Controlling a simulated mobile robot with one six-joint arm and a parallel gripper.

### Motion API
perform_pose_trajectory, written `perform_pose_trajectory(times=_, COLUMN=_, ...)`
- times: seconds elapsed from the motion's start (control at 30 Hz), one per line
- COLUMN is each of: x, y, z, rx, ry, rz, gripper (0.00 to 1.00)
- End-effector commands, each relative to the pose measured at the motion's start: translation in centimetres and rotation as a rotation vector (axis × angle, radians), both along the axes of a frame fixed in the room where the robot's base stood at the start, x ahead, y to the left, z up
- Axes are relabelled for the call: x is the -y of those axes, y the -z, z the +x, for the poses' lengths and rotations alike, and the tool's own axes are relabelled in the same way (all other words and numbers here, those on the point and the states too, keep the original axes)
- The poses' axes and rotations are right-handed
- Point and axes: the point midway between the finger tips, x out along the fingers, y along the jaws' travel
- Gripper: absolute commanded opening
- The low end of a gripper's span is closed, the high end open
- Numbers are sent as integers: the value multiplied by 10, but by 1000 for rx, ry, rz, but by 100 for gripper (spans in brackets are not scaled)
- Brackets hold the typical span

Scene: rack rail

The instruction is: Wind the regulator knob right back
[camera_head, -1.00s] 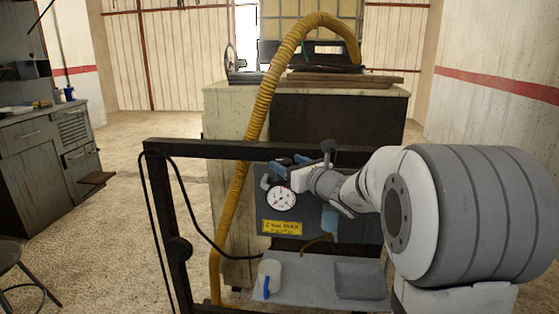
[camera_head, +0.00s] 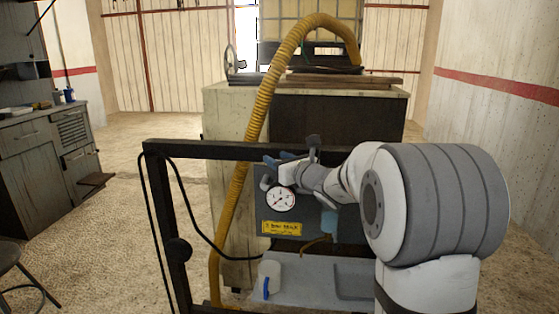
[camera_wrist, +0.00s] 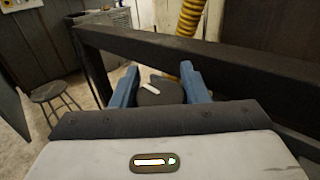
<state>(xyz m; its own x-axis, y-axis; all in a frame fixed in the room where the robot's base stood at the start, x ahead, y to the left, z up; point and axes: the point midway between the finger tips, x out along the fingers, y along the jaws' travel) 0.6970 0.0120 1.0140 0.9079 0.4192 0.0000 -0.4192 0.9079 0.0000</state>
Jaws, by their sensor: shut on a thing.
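The regulator knob (camera_wrist: 162,94) is a dark round cap with a pale pointer mark, seen from above in the wrist view. The two blue fingers of my gripper (camera_wrist: 158,88) stand on either side of it and are shut on it. In the head view my gripper (camera_head: 284,160) reaches in from the right, just under the rack's top rail, and hides the knob. The pointer mark slants toward the upper left in the wrist view.
The dark rack rail (camera_head: 200,149) runs close behind the gripper. A yellow label (camera_head: 282,228) is below the gauge. A yellow hose (camera_head: 252,140) arches behind. A stool (camera_wrist: 57,101) stands at left.

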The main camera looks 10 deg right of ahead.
Motion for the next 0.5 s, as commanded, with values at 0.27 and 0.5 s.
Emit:
perform_pose_trajectory(times=0.27, x=0, y=0, z=0, rx=0, ry=0, rz=0, gripper=18)
perform_pose_trajectory(times=0.5, x=0, y=-1, z=0, rx=0, ry=-42, rz=-1, gripper=18)
